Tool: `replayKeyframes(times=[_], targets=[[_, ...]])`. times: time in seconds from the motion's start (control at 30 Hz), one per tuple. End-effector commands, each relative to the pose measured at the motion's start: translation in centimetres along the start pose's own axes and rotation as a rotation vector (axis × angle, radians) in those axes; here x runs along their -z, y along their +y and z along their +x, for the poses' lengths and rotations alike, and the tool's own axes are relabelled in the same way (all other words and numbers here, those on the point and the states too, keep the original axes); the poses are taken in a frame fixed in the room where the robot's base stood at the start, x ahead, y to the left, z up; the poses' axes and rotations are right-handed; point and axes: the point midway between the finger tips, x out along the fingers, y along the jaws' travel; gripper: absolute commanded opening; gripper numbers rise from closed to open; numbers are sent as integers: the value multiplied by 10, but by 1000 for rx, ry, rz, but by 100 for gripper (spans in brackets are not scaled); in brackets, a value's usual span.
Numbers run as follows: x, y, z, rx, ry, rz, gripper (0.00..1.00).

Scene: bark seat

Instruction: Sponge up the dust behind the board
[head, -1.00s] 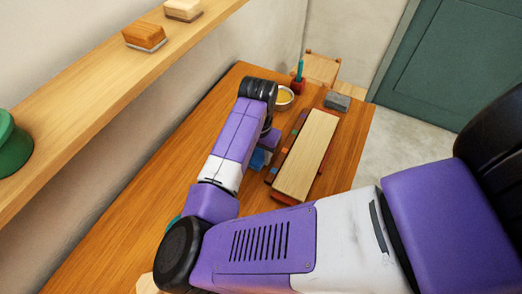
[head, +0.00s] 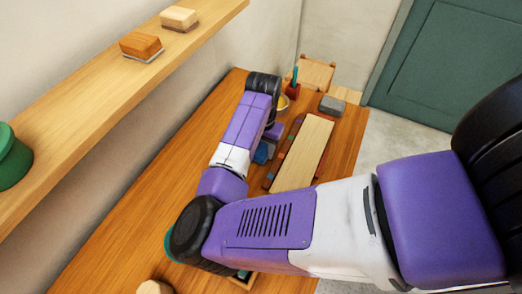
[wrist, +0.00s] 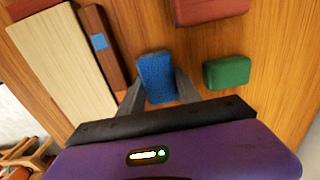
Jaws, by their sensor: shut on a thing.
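My gripper (wrist: 157,85) is shut on a blue sponge (wrist: 155,77), a rough-textured block between its two fingers. In the head view the sponge (head: 262,152) shows partly past my arm, to the left of the board. The pale wooden board (head: 304,152) lies along the table; it also shows at the upper left in the wrist view (wrist: 62,60). A dark reddish-brown strip with coloured squares (wrist: 101,45) runs along the board's side nearest the sponge. The sponge and this strip are apart. I cannot make out any dust.
A green block (wrist: 227,72) and a red block (wrist: 208,10) lie right of the sponge in the wrist view. A yellow bowl (head: 283,102), red cup (head: 291,87) and grey block (head: 332,105) stand at the table's far end. A shelf (head: 100,90) overhangs the left side.

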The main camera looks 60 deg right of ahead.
Motion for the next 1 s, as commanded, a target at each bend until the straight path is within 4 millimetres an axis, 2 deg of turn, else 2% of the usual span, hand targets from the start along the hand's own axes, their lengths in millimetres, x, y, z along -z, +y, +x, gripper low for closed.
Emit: replayKeyframes(times=[0.73, 1.0], targets=[[-44, 0, -2, 0, 0, -1, 8], [-50, 0, -2, 0, 0, 0, 8]])
